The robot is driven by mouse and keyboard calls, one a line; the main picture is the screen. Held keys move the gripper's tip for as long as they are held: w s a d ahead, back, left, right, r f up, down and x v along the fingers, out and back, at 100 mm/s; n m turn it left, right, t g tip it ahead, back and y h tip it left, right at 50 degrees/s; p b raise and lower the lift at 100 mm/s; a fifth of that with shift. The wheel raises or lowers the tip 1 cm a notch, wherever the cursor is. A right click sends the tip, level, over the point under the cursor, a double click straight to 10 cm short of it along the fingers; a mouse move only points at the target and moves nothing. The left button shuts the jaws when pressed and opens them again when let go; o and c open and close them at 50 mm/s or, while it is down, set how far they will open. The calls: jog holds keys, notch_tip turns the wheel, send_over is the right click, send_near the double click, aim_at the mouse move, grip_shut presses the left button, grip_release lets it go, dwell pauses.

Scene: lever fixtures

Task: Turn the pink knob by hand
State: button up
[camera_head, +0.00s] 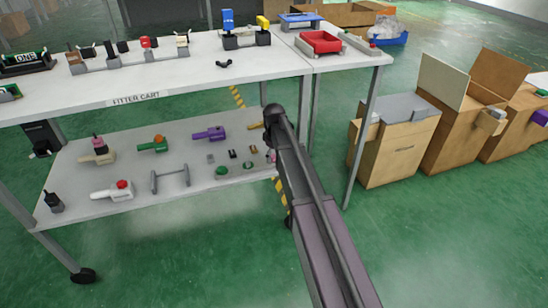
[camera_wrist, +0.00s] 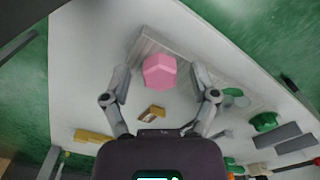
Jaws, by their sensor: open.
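The pink knob (camera_wrist: 160,72) is a faceted block on a pale grey mount (camera_wrist: 148,45), seen from above in the wrist view. In the head view only a sliver of pink (camera_head: 271,156) shows at the right end of the lower shelf, beside my arm, which hides the rest. My gripper (camera_wrist: 161,84) is open, with one finger on the left of the knob and one on the right. Gaps show between the fingers and the knob in the picture; its height above the knob is unclear. The head view does not show my fingers clearly.
The white lower shelf (camera_head: 135,211) holds several other fixtures, including a purple lever (camera_head: 209,134), a green one (camera_head: 153,145) and a grey handle (camera_head: 170,179). A small tan piece (camera_wrist: 151,113) lies near the knob. The cart's upper top (camera_head: 190,75) is overhead. Cardboard boxes (camera_head: 395,150) stand right.

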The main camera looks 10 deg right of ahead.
jog(key=shift+c, duration=0.2)
grip_shut()
jog(key=shift+m, duration=0.4)
jog(key=m, duration=1)
jog(key=shift+a+m, duration=0.15)
jog(key=shift+m, duration=0.15)
jog(key=m, duration=0.6)
jog(key=shift+a, duration=0.1)
jog(key=m, duration=0.5)
jog(key=shift+m, duration=0.4)
